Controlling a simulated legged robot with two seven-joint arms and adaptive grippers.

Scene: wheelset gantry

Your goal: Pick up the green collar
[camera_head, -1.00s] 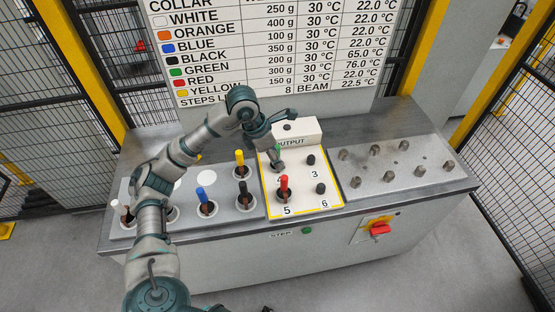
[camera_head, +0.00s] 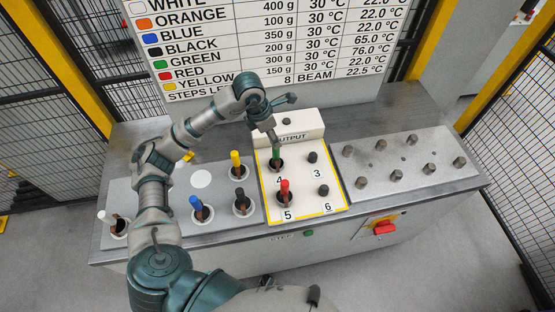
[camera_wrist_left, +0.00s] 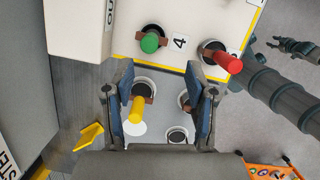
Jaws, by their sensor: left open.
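The green collar (camera_head: 276,157) stands upright in the hole marked 4 on the yellow-edged white output plate (camera_head: 310,203). In the left wrist view the green collar (camera_wrist_left: 149,43) lies beyond my fingertips, apart from them. My left gripper (camera_head: 272,134) is just above the green collar in the head view. In the left wrist view its two fingers (camera_wrist_left: 158,70) are spread, with nothing held between them. A dark teal part that may be my right gripper (camera_wrist_left: 295,47) shows at the right edge of that view; its jaws are too small to read.
A red collar (camera_head: 285,190) stands at 5, and black pegs stand at 3 and 6. Yellow (camera_head: 236,162), blue (camera_head: 196,205), black (camera_head: 240,195) and white (camera_head: 105,216) collars stand on the left plate. The white OUTPUT box (camera_head: 290,132) rises behind the green collar.

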